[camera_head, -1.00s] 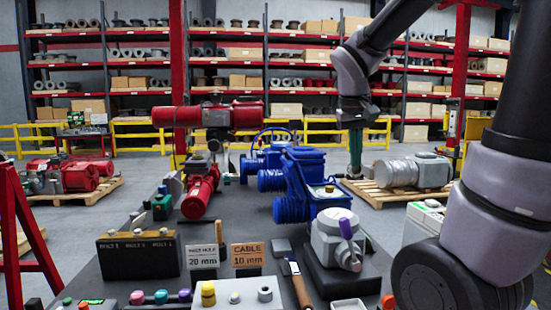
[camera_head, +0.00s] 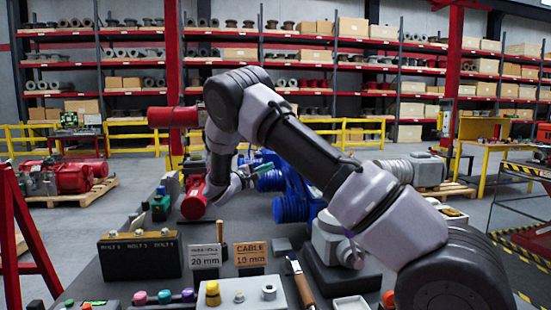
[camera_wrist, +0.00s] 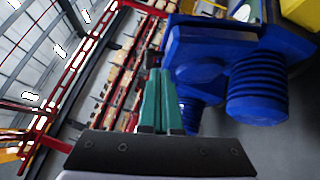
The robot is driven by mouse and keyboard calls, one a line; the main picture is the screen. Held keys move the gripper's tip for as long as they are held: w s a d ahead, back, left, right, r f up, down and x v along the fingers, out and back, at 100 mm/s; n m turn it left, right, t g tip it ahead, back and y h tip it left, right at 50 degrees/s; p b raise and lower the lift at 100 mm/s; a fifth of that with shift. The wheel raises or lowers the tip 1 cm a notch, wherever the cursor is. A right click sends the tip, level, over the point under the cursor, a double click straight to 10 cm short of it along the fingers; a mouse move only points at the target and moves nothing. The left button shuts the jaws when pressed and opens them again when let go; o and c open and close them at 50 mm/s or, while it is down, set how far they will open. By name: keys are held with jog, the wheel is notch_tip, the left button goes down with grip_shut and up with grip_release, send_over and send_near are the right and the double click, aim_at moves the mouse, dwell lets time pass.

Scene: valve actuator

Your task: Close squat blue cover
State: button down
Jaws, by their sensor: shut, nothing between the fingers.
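The blue actuator (camera_head: 290,208) stands on the dark bench, mostly hidden behind my arm in the head view. Its ribbed blue cylinder shows at the lower left, and its raised blue cover (camera_head: 297,182) shows only in part. In the wrist view a blue box-like part (camera_wrist: 205,62), which may be the cover, is just right of my fingers, beside a ribbed blue cylinder (camera_wrist: 258,88). My gripper (camera_head: 266,166) has teal fingers, shut and empty, left of the raised cover. In the wrist view its fingertips (camera_wrist: 160,74) are close to the blue part; I cannot tell whether they touch.
A grey valve body (camera_head: 328,240) stands under my arm. Signs (camera_head: 250,255), a black block (camera_head: 140,256) and small knobs occupy the bench front. Shelves are far behind.

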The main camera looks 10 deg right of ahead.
jog(key=w+a+f+n+t, duration=0.2)
jog(key=a+t, duration=0.1)
jog(key=a, duration=0.2)
jog(key=s+d+x, duration=0.1)
jog(key=s+x, duration=0.1)
jog(key=x, duration=1)
jog(key=shift+w+d+r+y, duration=0.2)
jog(key=shift+d+r+y, duration=0.15)
jog(key=shift+d+y, duration=0.1)
jog(key=shift+d+r, duration=0.1)
jog(key=shift+d, duration=0.05)
